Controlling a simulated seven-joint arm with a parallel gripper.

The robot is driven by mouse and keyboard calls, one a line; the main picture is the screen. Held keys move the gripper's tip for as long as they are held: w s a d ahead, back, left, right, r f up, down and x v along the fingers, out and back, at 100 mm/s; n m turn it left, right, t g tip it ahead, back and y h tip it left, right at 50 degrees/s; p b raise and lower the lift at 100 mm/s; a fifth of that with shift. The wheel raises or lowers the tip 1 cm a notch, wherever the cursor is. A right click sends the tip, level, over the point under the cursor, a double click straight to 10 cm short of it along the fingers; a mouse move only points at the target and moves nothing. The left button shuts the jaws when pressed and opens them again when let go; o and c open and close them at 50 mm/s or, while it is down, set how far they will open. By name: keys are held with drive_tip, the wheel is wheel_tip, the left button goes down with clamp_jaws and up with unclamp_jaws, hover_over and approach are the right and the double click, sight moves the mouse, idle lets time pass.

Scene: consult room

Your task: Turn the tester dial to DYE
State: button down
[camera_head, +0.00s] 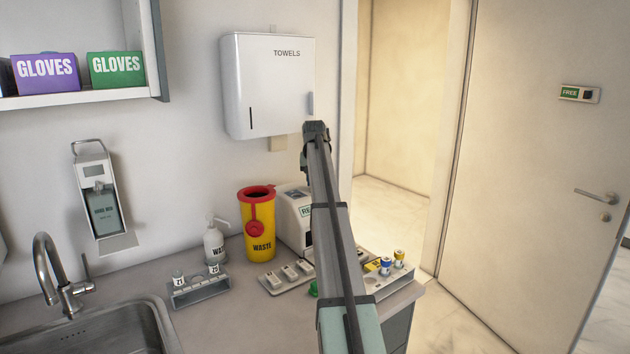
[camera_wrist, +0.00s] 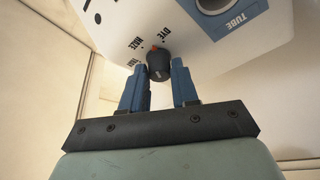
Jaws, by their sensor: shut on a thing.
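The tester (camera_wrist: 120,20) is a white unit with printed labels and a blue-framed round opening marked TUBE. Its small black dial (camera_wrist: 158,65) has a red pointer mark on its upper edge. The mark points up and slightly left, around the gap between the labels DYE (camera_wrist: 172,33) and HAZE (camera_wrist: 135,43); I cannot tell exactly which it meets. A third label below HAZE is partly hidden. My gripper (camera_wrist: 158,76) has its two blue fingers on either side of the dial, shut on it. In the head view, my arm hides the dial and most of the tester (camera_head: 295,215).
A yellow waste bin (camera_head: 257,222) and a pump bottle (camera_head: 214,244) stand left of the tester. In front are a small rack (camera_head: 200,290), a grey tray (camera_head: 272,280) and, at right, a holder with capped vials (camera_head: 392,280). A sink (camera_head: 100,335) is at left.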

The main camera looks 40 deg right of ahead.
drive_tip(key=m+g, duration=0.1)
drive_tip(key=m, duration=0.2)
drive_tip(key=m+h, duration=0.1)
drive_tip(key=m, duration=0.1)
drive_tip(key=shift+w+a+m+g, duration=0.1)
drive_tip(key=shift+w+m+g, duration=0.05)
drive_tip(key=shift+m+g, duration=0.25)
drive_tip(key=shift+m, duration=0.3)
drive_tip(key=c, duration=0.9)
unclamp_jaws()
drive_tip(key=shift+r, duration=0.15)
drive_tip(key=v, duration=1.3)
drive_tip(key=shift+a+r, duration=0.2)
drive_tip(key=shift+a, duration=0.15)
